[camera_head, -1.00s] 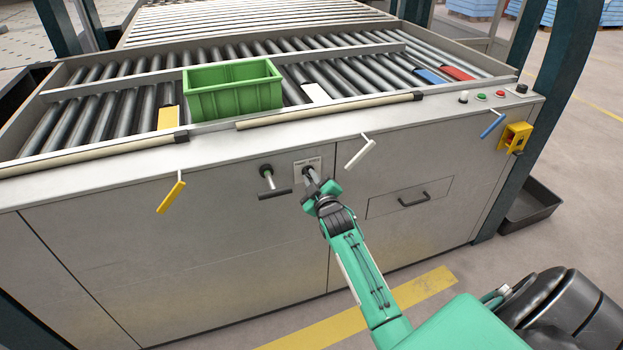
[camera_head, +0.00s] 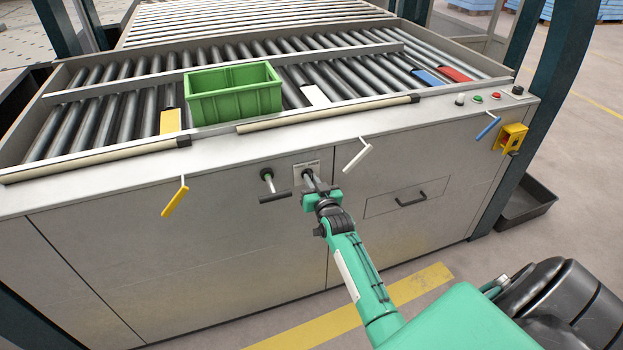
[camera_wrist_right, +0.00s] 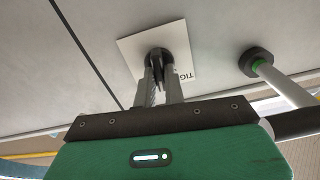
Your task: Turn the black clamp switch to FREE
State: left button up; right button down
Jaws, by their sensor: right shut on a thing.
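The black clamp switch (camera_wrist_right: 154,59) sits on a small white label plate (camera_wrist_right: 128,46) on the grey front panel. Only part of the switch shows, and the lettering on the plate is mostly hidden. In the head view the plate (camera_head: 299,172) is just below the machine's top ledge. My right gripper (camera_head: 312,183) reaches up to it from below. In the right wrist view its two fingers (camera_wrist_right: 159,80) are shut on the switch. My left gripper is not in view.
A black T-handle (camera_head: 274,197) sticks out left of the plate. Yellow (camera_head: 174,199), white (camera_head: 357,156) and blue (camera_head: 488,127) levers hang along the front edge. A green crate (camera_head: 235,105) stands on the rollers. A drawer handle (camera_head: 411,199) is at the right.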

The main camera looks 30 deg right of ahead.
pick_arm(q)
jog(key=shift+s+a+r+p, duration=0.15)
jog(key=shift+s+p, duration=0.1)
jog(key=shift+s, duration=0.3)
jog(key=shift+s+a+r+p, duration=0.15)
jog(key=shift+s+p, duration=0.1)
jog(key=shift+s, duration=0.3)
pick_arm(e)
jog(key=shift+d+f+m, duration=0.1)
jog(key=shift+d+m, duration=0.05)
jog(key=shift+m, duration=3.85)
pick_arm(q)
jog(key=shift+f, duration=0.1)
